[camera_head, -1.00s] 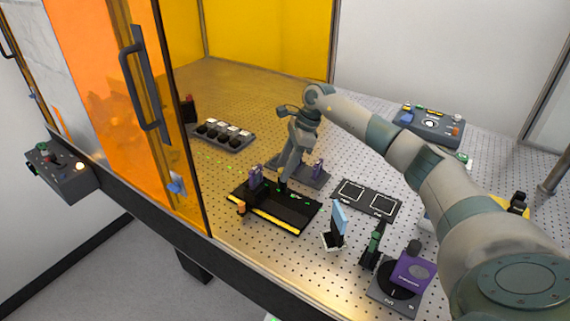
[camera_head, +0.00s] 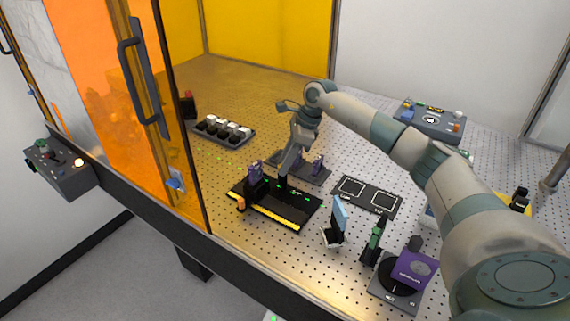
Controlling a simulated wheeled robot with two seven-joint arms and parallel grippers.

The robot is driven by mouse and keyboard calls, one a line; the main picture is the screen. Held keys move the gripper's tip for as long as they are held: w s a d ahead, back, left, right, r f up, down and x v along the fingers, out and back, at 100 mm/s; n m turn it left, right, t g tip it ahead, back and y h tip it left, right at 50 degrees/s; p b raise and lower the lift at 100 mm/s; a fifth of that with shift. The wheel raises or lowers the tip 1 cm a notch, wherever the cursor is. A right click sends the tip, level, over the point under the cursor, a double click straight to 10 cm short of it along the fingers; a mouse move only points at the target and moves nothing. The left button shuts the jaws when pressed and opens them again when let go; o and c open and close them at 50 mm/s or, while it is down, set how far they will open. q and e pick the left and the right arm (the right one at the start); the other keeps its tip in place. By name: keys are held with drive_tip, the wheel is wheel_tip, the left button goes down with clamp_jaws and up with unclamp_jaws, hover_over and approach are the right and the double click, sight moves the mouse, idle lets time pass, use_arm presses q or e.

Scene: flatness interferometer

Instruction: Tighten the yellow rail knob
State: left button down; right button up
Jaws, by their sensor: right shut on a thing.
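The black rail plate (camera_head: 290,207) lies on the perforated table, with a yellow-striped front edge and a small orange part (camera_head: 241,204) at its left end. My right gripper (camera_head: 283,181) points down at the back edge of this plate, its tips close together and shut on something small. The yellow rail knob does not show clearly; the fingertips hide the spot where they hold. A purple-topped holder (camera_head: 255,172) stands just left of the fingers and another (camera_head: 317,165) stands behind right. My left gripper is not in view.
An orange door (camera_head: 100,95) with a dark handle borders the left. A tray of several black-and-white pieces (camera_head: 222,131) lies behind. A two-square plate (camera_head: 367,196), a blue-faced mirror (camera_head: 340,212) and a purple-plated stage (camera_head: 412,267) are at right. A control box (camera_head: 431,120) is at the back.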

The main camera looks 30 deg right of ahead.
drive_tip(key=m+t+h+b, duration=0.1)
drive_tip(key=m+b, duration=0.1)
drive_tip(key=m, duration=0.1)
drive_tip(key=m+t+h+b, duration=0.1)
drive_tip(key=m+b, duration=0.1)
drive_tip(key=m, duration=0.1)
drive_tip(key=shift+s+a+f+m, duration=0.1)
drive_tip(key=shift+a+m, duration=0.05)
drive_tip(key=shift+m, duration=0.15)
use_arm(q)
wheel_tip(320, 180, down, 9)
drive_tip(key=b, duration=0.5)
use_arm(e)
drive_tip(key=m+h, duration=0.1)
drive_tip(key=m, duration=0.2)
drive_tip(key=m+h, duration=0.1)
drive_tip(key=m, duration=0.2)
drive_tip(key=shift+a, duration=0.2)
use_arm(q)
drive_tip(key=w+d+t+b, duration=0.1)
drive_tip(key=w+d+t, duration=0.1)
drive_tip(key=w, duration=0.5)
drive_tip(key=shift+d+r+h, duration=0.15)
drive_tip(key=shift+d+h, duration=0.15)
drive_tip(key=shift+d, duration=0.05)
use_arm(e)
drive_tip(key=m+h, duration=0.1)
drive_tip(key=m, duration=0.2)
drive_tip(key=o, duration=1)
drive_tip(key=shift+a, duration=0.1)
